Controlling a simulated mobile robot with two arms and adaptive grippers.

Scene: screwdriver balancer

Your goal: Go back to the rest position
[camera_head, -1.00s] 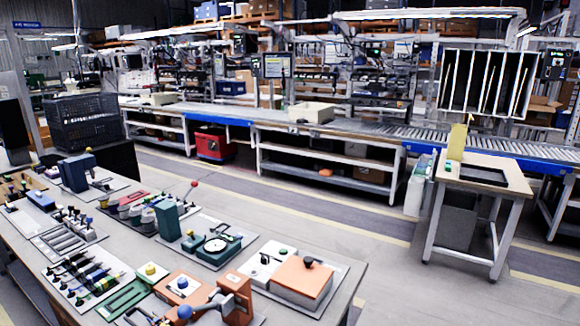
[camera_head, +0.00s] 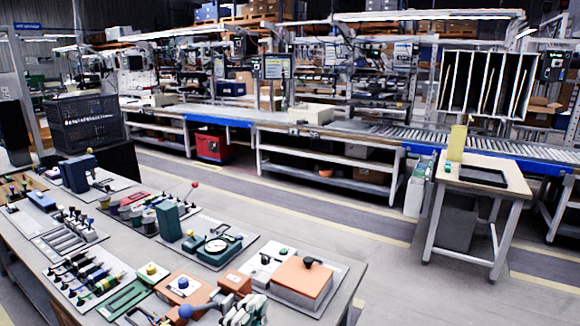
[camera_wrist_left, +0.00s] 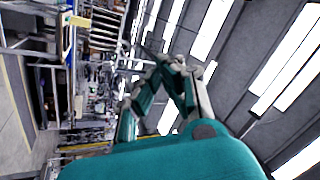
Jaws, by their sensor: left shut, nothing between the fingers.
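My left gripper (camera_head: 240,308) shows at the bottom edge of the head view, grey-white with green parts. It is just above the front of the workbench (camera_head: 345,290), in front of the orange blocks. In the left wrist view my left gripper (camera_wrist_left: 152,48) has its teal and grey fingers closed together, with nothing between them. It points up, with ceiling lights behind it. My right gripper is not in the head view.
Fixtures crowd the bench, among them an orange box (camera_head: 302,277), a dial gauge on a green base (camera_head: 216,246) and a blue-knobbed lever (camera_head: 185,312). A small wooden table (camera_head: 510,180) stands at the right. The floor between is clear.

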